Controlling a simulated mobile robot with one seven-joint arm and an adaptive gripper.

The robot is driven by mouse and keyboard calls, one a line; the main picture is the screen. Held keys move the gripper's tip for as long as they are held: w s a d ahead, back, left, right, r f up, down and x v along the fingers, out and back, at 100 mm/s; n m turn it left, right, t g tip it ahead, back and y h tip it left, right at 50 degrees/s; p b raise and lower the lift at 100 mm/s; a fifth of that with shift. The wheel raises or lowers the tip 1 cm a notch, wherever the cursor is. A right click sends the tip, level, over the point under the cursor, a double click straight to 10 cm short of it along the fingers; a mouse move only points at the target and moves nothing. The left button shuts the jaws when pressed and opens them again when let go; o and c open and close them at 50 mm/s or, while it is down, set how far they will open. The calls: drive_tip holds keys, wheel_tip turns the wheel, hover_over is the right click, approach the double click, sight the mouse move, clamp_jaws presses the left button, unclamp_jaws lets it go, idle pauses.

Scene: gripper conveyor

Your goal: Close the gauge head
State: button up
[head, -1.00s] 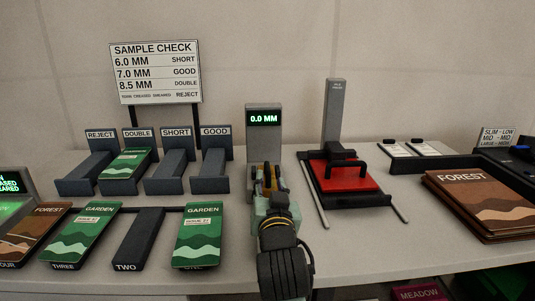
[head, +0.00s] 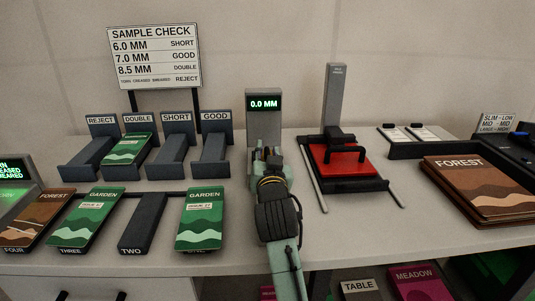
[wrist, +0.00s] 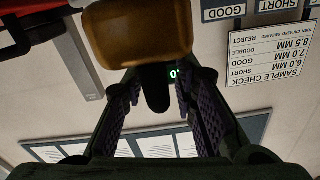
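The grey gauge (head: 264,133) stands at the back middle of the table. Its green display (head: 264,104) reads 0.0 MM and shows partly in the wrist view (wrist: 174,73). My gripper (head: 266,155) is right in front of the gauge's lower part and hides most of it. In the wrist view my gripper's (wrist: 160,88) purple-padded fingers stand apart. A dark rounded part (wrist: 155,92) shows between them. A yellow-brown block (wrist: 137,32) covers the area at the fingertips. I cannot tell whether the fingers touch either part.
Labelled stands, with a green booklet (head: 128,148) under DOUBLE, are left of the gauge. A green GARDEN booklet (head: 202,220) lies front left of my arm. A red press (head: 341,160) with rails stands close on the right. Brown FOREST books (head: 483,186) lie further right.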

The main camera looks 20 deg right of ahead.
clamp_jaws()
idle(0.6)
